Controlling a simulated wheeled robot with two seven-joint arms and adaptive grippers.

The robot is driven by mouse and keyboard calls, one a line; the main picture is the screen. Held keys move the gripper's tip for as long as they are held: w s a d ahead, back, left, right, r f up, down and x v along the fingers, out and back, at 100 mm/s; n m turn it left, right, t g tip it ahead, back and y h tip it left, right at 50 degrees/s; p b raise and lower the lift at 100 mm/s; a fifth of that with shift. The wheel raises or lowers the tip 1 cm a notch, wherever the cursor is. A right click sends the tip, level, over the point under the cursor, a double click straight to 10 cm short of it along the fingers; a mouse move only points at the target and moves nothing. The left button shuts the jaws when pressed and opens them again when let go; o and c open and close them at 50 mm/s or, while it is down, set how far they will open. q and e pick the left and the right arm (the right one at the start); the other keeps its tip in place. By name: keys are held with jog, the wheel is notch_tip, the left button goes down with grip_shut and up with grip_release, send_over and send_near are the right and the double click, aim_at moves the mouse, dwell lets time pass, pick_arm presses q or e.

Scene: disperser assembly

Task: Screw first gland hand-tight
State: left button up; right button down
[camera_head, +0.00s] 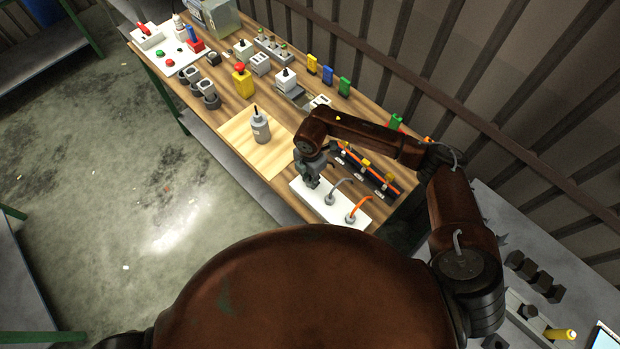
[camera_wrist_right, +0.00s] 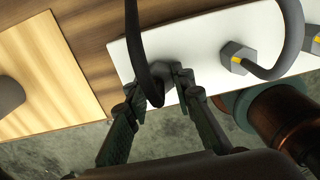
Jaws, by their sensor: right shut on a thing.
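A white plate (camera_head: 316,203) lies on the near right end of the wooden table and shows in the wrist view (camera_wrist_right: 205,35). My right gripper (camera_head: 312,178) reaches down over its left end. In the wrist view the right fingers (camera_wrist_right: 159,90) are shut on a grey gland (camera_wrist_right: 163,72). A black cable (camera_wrist_right: 134,40) rises from it, and the fingers partly hide the gland. A second gland (camera_wrist_right: 237,58) with a grey cable stands beside it on the plate. A third gland (camera_head: 351,217) with an orange cable stands at the right. My left gripper is not in view.
A grey bottle (camera_head: 260,129) stands on a light wooden board (camera_head: 237,135) left of the gripper. A strip with orange and dark cables (camera_head: 370,172) lies behind the plate. Several coloured parts and blocks fill the far table. The table's front edge is close to the plate.

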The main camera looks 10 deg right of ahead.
jog(key=shift+w+r, duration=0.1)
jog(key=shift+w, duration=0.05)
jog(key=c, duration=1.7)
grip_release()
jog(key=shift+o, duration=0.2)
notch_tip(320, 180, up, 12)
jog(key=shift+f, duration=0.1)
